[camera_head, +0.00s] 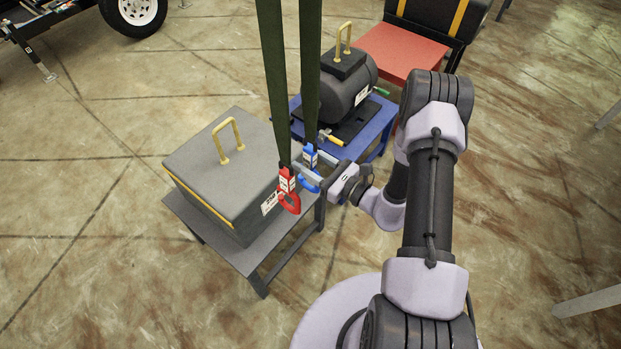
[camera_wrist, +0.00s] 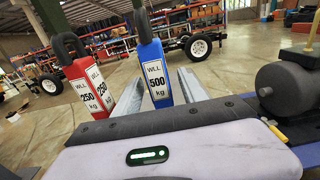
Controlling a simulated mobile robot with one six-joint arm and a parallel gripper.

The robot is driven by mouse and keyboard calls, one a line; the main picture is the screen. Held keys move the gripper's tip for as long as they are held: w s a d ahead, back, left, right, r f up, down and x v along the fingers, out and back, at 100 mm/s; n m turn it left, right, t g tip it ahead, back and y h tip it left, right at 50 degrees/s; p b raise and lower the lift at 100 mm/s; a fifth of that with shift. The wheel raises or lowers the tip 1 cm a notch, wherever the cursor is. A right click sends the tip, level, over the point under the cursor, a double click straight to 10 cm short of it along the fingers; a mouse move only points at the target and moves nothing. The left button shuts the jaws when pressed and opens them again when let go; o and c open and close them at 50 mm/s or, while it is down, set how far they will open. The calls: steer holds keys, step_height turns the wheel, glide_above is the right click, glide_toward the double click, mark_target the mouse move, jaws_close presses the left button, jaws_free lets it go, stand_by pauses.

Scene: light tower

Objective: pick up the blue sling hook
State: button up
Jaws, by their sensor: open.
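The blue sling hook (camera_head: 309,184) hangs from a green strap, its hook below a blue block. In the wrist view its blue block (camera_wrist: 151,55) is marked WLL 500 kg and has a dark loop on top. My gripper (camera_head: 314,165) is open at the blue block. In the wrist view its two fingers (camera_wrist: 160,92) stand on either side of the block, which appears between them. The lower hook is hidden there behind my gripper's body. I cannot tell whether a finger touches the block.
A red sling hook (camera_head: 290,192), marked 250 kg, hangs close on the left. A grey box (camera_head: 215,170) with a yellow handle sits on a dark table (camera_head: 262,262). A dark motor (camera_head: 345,95) rests on a blue table (camera_head: 377,128) behind. Two green straps (camera_head: 275,80) hang above.

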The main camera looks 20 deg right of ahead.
steer(key=x, duration=0.2)
steer(key=shift+w+a, duration=0.15)
steer(key=shift+w, duration=0.1)
jaws_close()
